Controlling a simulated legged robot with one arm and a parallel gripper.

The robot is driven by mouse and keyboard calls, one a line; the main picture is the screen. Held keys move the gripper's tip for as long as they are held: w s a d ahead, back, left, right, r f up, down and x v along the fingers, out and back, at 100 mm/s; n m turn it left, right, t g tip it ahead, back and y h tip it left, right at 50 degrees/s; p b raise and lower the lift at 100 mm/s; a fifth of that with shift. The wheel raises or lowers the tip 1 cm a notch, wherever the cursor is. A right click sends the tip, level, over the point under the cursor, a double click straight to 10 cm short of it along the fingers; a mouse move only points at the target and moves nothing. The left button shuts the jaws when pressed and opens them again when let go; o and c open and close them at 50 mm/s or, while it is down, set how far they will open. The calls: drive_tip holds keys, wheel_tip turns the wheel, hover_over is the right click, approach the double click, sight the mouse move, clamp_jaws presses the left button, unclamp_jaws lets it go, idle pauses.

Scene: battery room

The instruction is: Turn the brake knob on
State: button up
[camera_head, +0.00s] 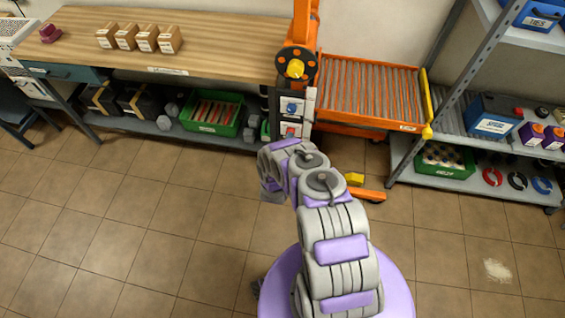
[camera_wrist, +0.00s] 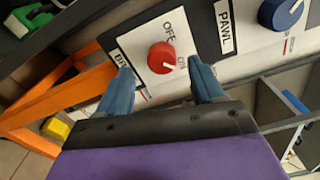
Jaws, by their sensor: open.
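The brake knob is the red round knob (camera_wrist: 162,58) on a white panel (camera_wrist: 200,47). "OFF" is printed beside it, with a second, partly covered marking near the right finger. A label starting with "B" is mostly hidden by the left finger. A light mark shows on the knob's lower right side. My gripper (camera_wrist: 161,77) is open, its two blue fingers on either side of the knob's near side, apparently not touching it. In the head view the red knob (camera_head: 290,131) is on the lower panel of the orange hoist post; my gripper's fingers cannot be made out there.
A blue knob (camera_wrist: 283,12) labelled "PAWL" is beside the red one. A wooden bench (camera_head: 200,52) stands left, an orange roller table (camera_head: 370,95) right, and a shelf rack (camera_head: 455,178) farther right. A low orange leg (camera_head: 368,194) projects over the floor. The front floor is clear.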

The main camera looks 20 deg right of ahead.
drive_tip(key=b+v, duration=0.1)
drive_tip(key=v, duration=1.3)
